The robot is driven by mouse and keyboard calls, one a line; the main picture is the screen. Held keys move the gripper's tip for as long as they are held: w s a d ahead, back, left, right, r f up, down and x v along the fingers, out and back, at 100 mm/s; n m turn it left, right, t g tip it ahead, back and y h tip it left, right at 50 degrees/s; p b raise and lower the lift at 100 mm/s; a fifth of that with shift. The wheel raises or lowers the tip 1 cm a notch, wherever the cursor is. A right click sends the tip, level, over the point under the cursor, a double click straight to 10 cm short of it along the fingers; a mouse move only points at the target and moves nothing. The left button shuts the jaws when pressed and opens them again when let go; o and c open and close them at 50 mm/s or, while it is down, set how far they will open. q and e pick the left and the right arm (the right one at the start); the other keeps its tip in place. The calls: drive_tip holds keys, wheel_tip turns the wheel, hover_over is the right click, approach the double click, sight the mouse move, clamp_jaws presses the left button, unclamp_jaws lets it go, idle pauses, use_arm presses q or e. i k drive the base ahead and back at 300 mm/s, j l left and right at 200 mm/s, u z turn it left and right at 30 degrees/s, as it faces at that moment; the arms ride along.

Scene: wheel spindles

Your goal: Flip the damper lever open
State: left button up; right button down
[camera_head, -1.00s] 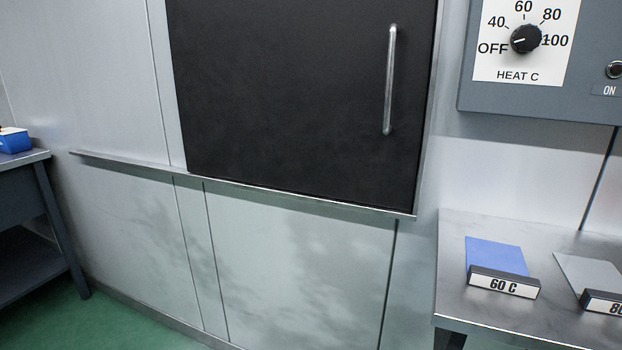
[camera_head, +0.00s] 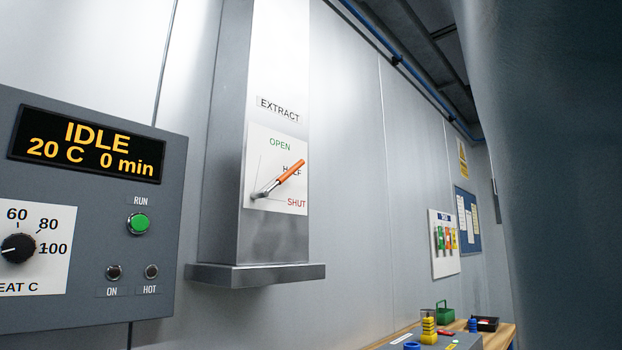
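The damper lever (camera_head: 278,180) has an orange grip and a metal shank. It pivots at the lower left of a white plate (camera_head: 258,140) on the grey extract duct (camera_head: 230,120). The plate is marked OPEN at the top, HALF in the middle and SHUT at the bottom. The lever slants up to the right, its grip over the HALF label and above the SHUT label. Neither of my grippers shows in the view.
A grey control panel (camera_head: 80,230) at left reads IDLE, 20 C, 0 min. A ledge (camera_head: 255,274) juts out under the duct. A bench (camera_head: 497,338) with yellow, blue and green items stands at lower right. A large dark surface, blurred, fills the right edge.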

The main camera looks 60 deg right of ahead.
sight(262, 193)
drive_tip(key=z, duration=1.75)
